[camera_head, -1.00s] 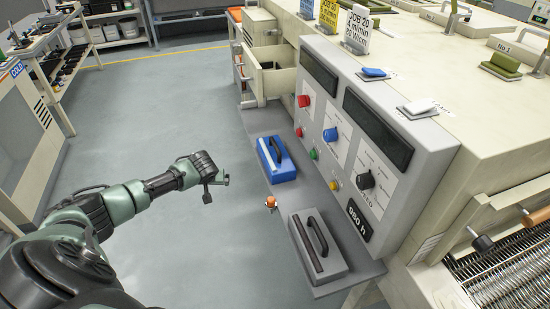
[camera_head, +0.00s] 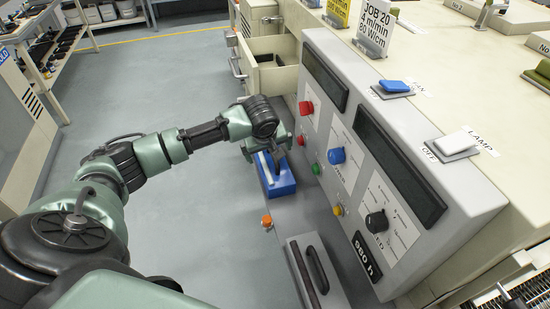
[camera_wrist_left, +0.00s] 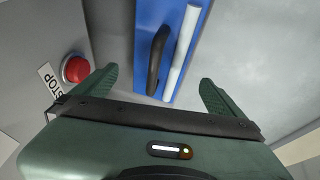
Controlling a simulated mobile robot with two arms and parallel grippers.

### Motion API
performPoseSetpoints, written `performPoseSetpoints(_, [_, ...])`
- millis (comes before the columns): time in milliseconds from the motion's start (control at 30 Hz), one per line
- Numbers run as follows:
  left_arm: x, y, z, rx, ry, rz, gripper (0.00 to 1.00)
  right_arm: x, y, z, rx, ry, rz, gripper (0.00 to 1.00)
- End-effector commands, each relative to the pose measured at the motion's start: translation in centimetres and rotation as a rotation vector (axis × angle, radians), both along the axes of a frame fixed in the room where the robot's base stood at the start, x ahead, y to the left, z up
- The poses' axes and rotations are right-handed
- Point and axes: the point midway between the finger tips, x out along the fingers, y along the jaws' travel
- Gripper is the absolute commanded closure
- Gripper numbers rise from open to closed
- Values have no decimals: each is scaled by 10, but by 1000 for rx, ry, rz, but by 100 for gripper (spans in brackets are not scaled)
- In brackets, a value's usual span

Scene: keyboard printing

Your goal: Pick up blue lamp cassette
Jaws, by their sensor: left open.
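The blue lamp cassette (camera_head: 279,178) lies on the grey shelf in front of the control panel. It is a blue block with a black handle and a white tube along it. My left gripper (camera_head: 266,150) is over its far end and hides part of it. In the left wrist view, the cassette (camera_wrist_left: 187,82) and its black handle (camera_wrist_left: 157,60) show ahead, between the fingers. My left gripper (camera_wrist_left: 158,95) is open there, with nothing between the fingertips that I can see held. My right gripper is not in view.
A grey cassette (camera_head: 328,280) with a dark handle lies nearer on the shelf. An orange button (camera_head: 267,221) is beside it. The control panel (camera_head: 352,170) stands close on the right. A red stop button (camera_wrist_left: 76,69) shows in the left wrist view. An open drawer (camera_head: 272,60) is beyond.

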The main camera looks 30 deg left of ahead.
Motion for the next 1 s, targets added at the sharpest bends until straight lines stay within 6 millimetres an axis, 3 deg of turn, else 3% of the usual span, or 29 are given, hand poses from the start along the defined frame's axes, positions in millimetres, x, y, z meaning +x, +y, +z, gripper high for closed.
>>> performPoseSetpoints(400, [20,9,-47,2,2,0,0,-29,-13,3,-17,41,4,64])
performPoseSetpoints(600, [28,12,-67,0,0,-1,0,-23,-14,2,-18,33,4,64])
performPoseSetpoints(833, [29,13,-68,2,0,-2,0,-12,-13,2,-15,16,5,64])
performPoseSetpoints(867, [29,13,-68,2,0,-2,6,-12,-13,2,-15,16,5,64])
performPoseSetpoints(1000, [29,13,-68,2,0,-2,44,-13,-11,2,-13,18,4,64])
